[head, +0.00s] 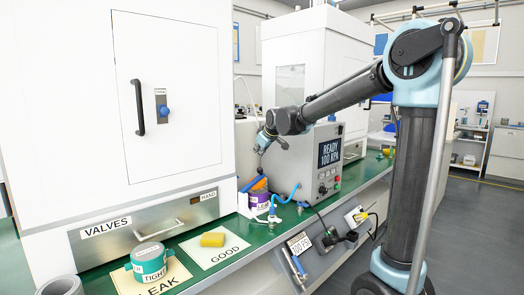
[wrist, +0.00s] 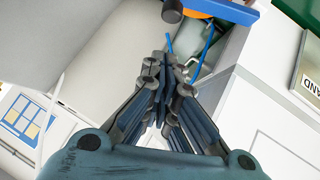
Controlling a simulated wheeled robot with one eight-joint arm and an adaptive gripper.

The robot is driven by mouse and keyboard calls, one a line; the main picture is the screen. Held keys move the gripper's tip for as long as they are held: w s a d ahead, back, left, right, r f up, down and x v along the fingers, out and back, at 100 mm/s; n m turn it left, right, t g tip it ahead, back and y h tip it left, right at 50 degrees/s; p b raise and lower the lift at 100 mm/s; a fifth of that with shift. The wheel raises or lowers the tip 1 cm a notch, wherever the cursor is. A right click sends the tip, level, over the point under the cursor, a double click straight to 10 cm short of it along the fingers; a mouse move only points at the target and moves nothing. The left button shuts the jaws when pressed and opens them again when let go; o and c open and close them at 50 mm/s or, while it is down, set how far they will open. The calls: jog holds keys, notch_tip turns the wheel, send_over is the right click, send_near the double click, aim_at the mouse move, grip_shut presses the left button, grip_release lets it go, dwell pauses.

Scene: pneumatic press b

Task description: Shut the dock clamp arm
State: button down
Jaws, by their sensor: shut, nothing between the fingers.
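What looks like the dock clamp arm is a blue bar (head: 250,183) with an orange part beside it, standing tilted above a purple-labelled container (head: 260,200) on the green bench. In the wrist view a blue bar (wrist: 238,12) with an orange piece and a dark round knob shows at the top edge, partly cut off. My gripper (head: 261,149) is above the clamp area, in front of the grey press box, apart from the blue bar. In the wrist view my gripper (wrist: 166,62) has its fingers together and empty. The clamp's pivot is hard to make out.
The grey press box (head: 298,170) has a display reading READY 100 KPA. A blue hose (head: 285,197) runs along its front.

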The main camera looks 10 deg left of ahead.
aim_at(259, 170)
jog(key=w+f, duration=0.2)
jog(key=f, duration=0.1)
jog(key=w+a+f, duration=0.1)
jog(key=f, duration=0.1)
jog(key=shift+w+f, duration=0.1)
jog(key=shift+f, duration=0.05)
jog(key=shift+w+d+f, duration=0.1)
jog(key=shift+d+f, duration=0.05)
jog(key=shift+f, duration=0.3)
jog(key=shift+f, duration=0.1)
